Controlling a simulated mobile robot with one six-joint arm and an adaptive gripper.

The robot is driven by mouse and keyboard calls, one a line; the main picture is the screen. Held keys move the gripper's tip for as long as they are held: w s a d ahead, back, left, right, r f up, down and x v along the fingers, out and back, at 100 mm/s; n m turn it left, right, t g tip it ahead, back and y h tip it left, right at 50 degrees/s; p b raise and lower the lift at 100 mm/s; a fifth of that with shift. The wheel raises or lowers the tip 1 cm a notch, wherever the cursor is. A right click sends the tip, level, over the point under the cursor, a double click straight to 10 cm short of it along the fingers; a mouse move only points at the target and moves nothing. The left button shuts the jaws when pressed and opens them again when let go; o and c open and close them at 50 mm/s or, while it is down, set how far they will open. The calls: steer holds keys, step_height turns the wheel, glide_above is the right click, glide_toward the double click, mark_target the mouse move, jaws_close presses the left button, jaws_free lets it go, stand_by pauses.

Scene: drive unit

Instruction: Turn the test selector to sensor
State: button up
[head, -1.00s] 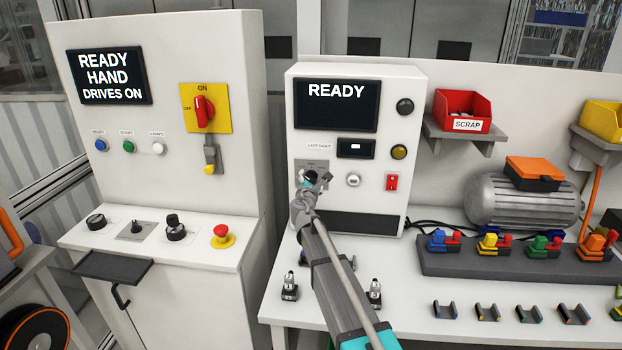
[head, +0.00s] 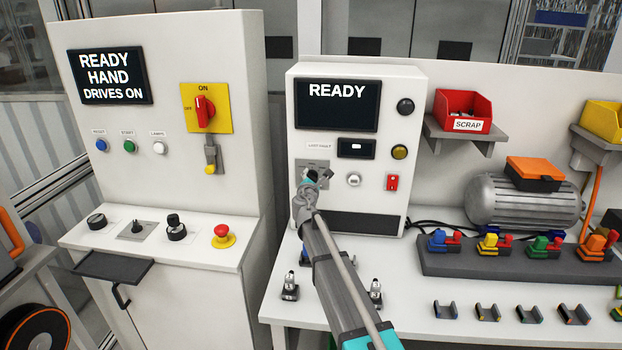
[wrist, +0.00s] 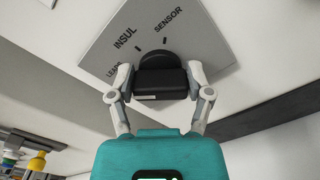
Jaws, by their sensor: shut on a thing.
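The test selector is a black knob (wrist: 160,82) on a grey plate (wrist: 103,45) on the tester's front. In the wrist view the plate reads LEADS, INSUL and SENSOR, with SENSOR at the upper right and tick marks by INSUL and SENSOR. My gripper (wrist: 162,72) is shut on the knob, one finger on each side. I cannot tell for certain which label the knob points at. In the head view my gripper (head: 318,178) is at the plate (head: 313,166), and hides most of the knob. The tester's screen (head: 337,105) reads READY.
A white button (head: 354,180) and a red switch (head: 392,183) sit right of the selector. Small fixtures (head: 289,287) stand on the bench below my arm. A control desk with an emergency stop (head: 222,236) is to the left. A motor (head: 500,200) stands at the right.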

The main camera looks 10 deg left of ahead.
steer(key=shift+a, duration=0.15)
steer(key=shift+c, duration=0.2)
steer(key=m, duration=0.4)
steer(key=shift+d+f, duration=0.1)
steer(key=shift+d, duration=0.1)
steer(key=m, duration=0.5)
steer(key=shift+f+m, duration=0.1)
steer(key=shift+m, duration=0.3)
steer(key=m, duration=0.5)
steer(key=shift+f+m+b, duration=0.15)
steer(key=shift+m+b, duration=0.15)
steer(key=shift+b, duration=0.1)
steer(key=m, duration=0.4)
steer(key=shift+f, duration=0.1)
